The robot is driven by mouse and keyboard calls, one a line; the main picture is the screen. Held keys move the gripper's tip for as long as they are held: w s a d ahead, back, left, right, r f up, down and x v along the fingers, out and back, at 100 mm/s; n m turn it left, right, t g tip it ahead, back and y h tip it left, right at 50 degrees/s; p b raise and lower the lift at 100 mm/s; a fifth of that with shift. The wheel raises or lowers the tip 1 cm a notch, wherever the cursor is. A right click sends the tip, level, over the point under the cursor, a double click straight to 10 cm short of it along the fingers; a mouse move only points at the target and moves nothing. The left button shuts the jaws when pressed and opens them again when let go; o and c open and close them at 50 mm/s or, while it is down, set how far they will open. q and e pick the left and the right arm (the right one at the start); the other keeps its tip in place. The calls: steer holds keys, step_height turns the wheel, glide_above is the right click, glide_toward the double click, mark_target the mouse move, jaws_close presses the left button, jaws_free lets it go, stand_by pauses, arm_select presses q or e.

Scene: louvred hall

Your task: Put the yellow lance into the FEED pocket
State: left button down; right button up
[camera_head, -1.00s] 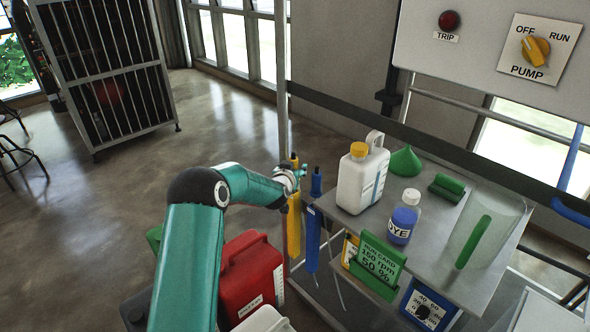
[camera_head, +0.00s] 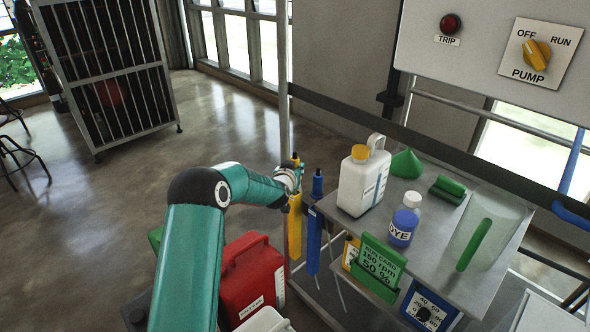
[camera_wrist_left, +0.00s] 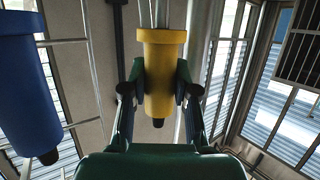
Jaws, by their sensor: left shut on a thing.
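The yellow lance (camera_wrist_left: 160,70) shows in the left wrist view as a thick yellow handle with a wider collar and a dark tip. My left gripper (camera_wrist_left: 160,85) is shut on the handle, one finger on each side. In the head view my left gripper (camera_head: 292,177) hides most of the handle; only its top (camera_head: 295,160) shows above. A yellow pocket (camera_head: 295,228) hangs directly below, beside a blue pocket (camera_head: 313,242). Their small labels are unreadable, so I cannot tell which is FEED. Whether the lance's lower end is inside a pocket is hidden.
A blue lance (camera_head: 318,184) stands close to the right of my gripper; it also shows in the left wrist view (camera_wrist_left: 28,85). A bench (camera_head: 430,230) holds a white jug (camera_head: 361,182), dye bottle (camera_head: 403,222) and clear pitcher (camera_head: 490,230). A red canister (camera_head: 252,280) stands below my arm.

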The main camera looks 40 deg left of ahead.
arm_select(q)
step_height(320, 180, up, 39)
steer(key=p, duration=2.4)
steer(key=shift+f+p, duration=0.15)
steer(key=shift+p, duration=0.15)
